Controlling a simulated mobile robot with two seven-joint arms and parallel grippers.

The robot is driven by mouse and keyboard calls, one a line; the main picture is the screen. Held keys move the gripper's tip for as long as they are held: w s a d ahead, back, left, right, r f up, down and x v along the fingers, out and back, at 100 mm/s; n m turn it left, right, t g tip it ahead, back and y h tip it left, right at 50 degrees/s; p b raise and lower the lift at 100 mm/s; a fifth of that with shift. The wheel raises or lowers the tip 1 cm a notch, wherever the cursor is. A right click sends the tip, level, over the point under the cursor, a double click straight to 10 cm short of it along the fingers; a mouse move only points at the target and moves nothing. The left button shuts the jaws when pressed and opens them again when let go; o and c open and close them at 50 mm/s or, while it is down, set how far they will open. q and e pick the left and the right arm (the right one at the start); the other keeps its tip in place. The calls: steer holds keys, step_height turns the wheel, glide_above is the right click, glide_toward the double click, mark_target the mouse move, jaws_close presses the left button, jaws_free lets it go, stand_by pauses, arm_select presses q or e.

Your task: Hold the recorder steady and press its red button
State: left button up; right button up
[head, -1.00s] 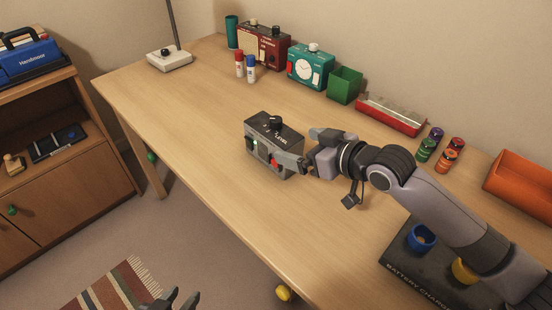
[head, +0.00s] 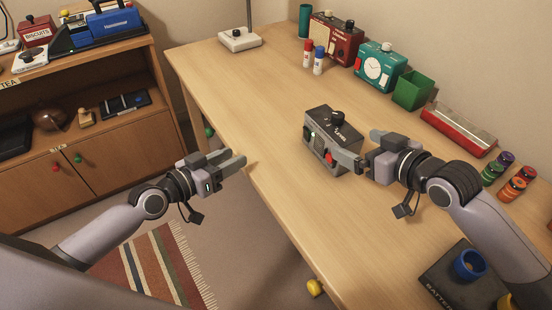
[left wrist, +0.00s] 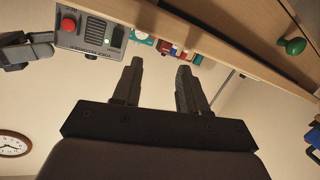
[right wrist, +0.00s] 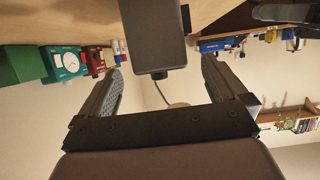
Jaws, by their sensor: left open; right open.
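The recorder (head: 318,122), a grey box with a dark top and black knob, stands upright on the desk. Its red button (head: 329,157) is on the front face; both also show in the left wrist view, the recorder (left wrist: 92,30) and button (left wrist: 68,26). My right gripper (head: 356,147) is open at the recorder's right end, one finger close to the front near the button; contact is unclear. The recorder's dark side (right wrist: 155,40) shows ahead of the right wrist camera. My left gripper (head: 237,157) is open and empty beside the desk's front edge, left of the recorder.
The desk (head: 265,110) is clear left of the recorder. Behind stand red and white bottles (head: 313,58), a teal clock box (head: 380,66), a green bin (head: 412,90) and a red tray (head: 458,128). A battery charger (head: 450,280) and coloured cylinders (head: 515,188) are at right.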

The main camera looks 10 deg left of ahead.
mark_target(340, 137)
arm_select(q)
steer(key=d+g+h, duration=0.1)
steer(key=d, duration=0.1)
steer(key=d+g+h, duration=0.1)
steer(key=d, duration=0.1)
steer(key=d+r+h, duration=0.1)
steer(key=shift+w+d+n+g, duration=0.25)
steer(key=shift+d+n+g, duration=0.05)
steer(key=shift+d+g, duration=0.1)
steer(key=d+g+h, duration=0.1)
steer(key=d+r+g, duration=0.1)
steer(key=d, duration=0.1)
steer(key=s+d+r+g+h, duration=0.1)
steer(key=shift+d+r+h, duration=0.1)
steer(key=shift+d+h, duration=0.2)
steer(key=shift+s+d+r+g, duration=0.2)
steer(key=shift+d+r+g, duration=0.05)
steer(key=shift+d+g, duration=0.15)
arm_select(e)
steer(key=shift+x, duration=3.6)
steer(key=c, duration=1.3)
arm_select(q)
jaws_close()
arm_select(e)
steer(key=shift+c, duration=0.2)
